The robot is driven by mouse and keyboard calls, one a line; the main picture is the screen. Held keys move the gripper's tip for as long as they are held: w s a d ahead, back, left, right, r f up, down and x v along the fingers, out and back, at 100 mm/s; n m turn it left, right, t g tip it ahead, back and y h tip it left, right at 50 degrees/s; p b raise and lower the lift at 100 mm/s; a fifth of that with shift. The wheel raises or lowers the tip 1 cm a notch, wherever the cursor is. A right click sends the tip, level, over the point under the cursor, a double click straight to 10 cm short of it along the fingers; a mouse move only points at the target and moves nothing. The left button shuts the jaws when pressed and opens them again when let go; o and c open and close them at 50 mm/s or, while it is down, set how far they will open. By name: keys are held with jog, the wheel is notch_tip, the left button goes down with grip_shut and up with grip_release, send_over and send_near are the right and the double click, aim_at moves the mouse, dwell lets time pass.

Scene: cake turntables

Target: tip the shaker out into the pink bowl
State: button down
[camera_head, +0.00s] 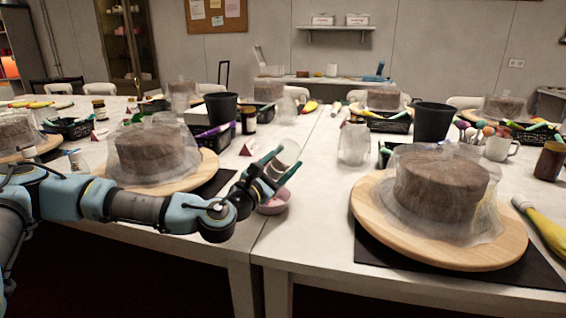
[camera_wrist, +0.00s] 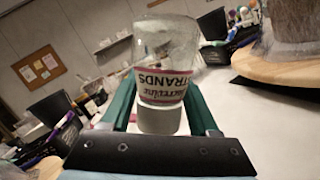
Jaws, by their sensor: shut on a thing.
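My gripper (camera_head: 272,176) has its teal fingers closed around a clear shaker (camera_head: 286,153), above the front edge of the table. In the head view the shaker is tilted, its clear end up and to the right. In the wrist view the shaker (camera_wrist: 165,62) sits between the fingers (camera_wrist: 160,98), with a red-and-white label and a grey end towards my palm. The pink bowl (camera_head: 274,207) stands on the table just below my gripper, which partly hides it. The bowl does not show in the wrist view. I cannot tell whether anything falls from the shaker.
A wrapped cake on a wooden turntable (camera_head: 372,219) stands at right, on a black mat. Another wrapped cake (camera_head: 153,152) stands behind my arm. Black pots (camera_head: 434,122), a mug (camera_head: 500,148) and a brown jar (camera_head: 550,161) stand farther back. The table right of the bowl is clear.

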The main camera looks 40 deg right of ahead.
jog(key=m+p, duration=0.1)
jog(key=m, duration=0.1)
jog(key=f+m+g+y+p, duration=0.1)
jog(key=m, duration=0.1)
jog(key=shift+s+f+m, duration=0.1)
jog(key=shift+f+m, duration=0.1)
jog(key=shift+m, duration=0.2)
jog(key=m+p, duration=0.1)
jog(key=f+m+y, duration=0.1)
jog(key=m, duration=0.1)
jog(key=m+p, duration=0.1)
jog(key=shift+s+d+f+m+p, duration=0.15)
jog(key=shift+s+d+m+p, duration=0.05)
jog(key=shift+s+m+p, duration=0.1)
jog(key=m, duration=0.1)
jog(key=f+m+y+p, duration=0.1)
jog(key=shift+m, duration=0.3)
jog(key=shift+w+f+m+y, duration=0.1)
jog(key=shift+f+m+y, duration=0.2)
jog(key=shift+m, duration=0.1)
jog(key=shift+r+p, duration=0.1)
jog(key=shift+p, duration=0.3)
